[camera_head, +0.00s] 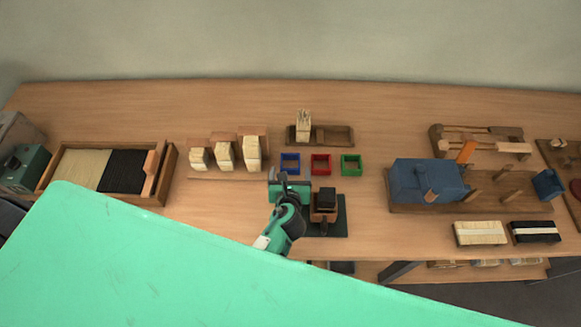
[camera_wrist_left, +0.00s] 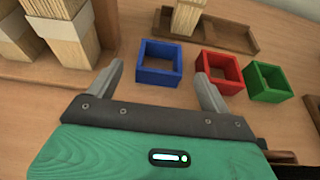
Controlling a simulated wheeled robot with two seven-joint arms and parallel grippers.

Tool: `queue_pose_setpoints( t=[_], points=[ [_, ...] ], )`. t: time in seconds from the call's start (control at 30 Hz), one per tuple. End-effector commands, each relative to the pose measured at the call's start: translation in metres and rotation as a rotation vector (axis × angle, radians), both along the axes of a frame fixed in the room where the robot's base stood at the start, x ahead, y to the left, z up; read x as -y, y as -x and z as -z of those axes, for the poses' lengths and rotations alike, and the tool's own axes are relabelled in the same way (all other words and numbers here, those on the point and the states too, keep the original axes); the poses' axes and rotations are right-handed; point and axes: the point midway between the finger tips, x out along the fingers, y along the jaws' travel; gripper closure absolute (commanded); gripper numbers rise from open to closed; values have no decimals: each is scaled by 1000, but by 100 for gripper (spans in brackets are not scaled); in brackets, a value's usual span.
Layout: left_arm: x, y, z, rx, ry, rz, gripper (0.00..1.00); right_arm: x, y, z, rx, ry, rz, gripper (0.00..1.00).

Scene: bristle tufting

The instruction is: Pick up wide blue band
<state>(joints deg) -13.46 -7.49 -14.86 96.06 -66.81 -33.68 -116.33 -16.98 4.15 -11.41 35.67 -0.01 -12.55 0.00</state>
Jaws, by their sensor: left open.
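The blue band (camera_head: 290,163) is a square, open-centred ring lying flat on the table. It is the leftmost of a row with a red band (camera_head: 320,164) and a green band (camera_head: 350,165). In the left wrist view the blue band (camera_wrist_left: 160,62) lies just ahead of my left gripper (camera_wrist_left: 160,78), roughly between the lines of its two fingers. The left gripper (camera_head: 285,178) is open and empty, and does not appear to hold the band. The right gripper is not in view.
Wooden blocks with bristle bundles (camera_head: 224,154) stand left of the bands. A wooden tray (camera_head: 335,134) with an upright bundle is behind them. A dark mat (camera_head: 340,222) with a small fixture is at the front right. A blue machine (camera_head: 425,180) stands further right.

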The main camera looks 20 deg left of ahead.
Motion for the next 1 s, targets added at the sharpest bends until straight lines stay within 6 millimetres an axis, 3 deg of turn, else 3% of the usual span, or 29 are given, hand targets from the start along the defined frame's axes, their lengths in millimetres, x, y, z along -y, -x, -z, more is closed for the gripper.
queue_pose_setpoints(
  t=[0.17,0.4,0.73,0.97,1.0],
  points=[
    [-5,-20,12,1,1,0,18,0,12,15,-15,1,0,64],
    [-14,-51,24,-1,0,0,18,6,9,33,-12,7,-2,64],
    [-16,-56,24,-2,1,0,18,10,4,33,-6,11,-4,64],
    [-16,-56,24,-2,1,0,63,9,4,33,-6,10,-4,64],
    [-16,-56,24,-2,1,0,65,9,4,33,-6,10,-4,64]
  ],
)
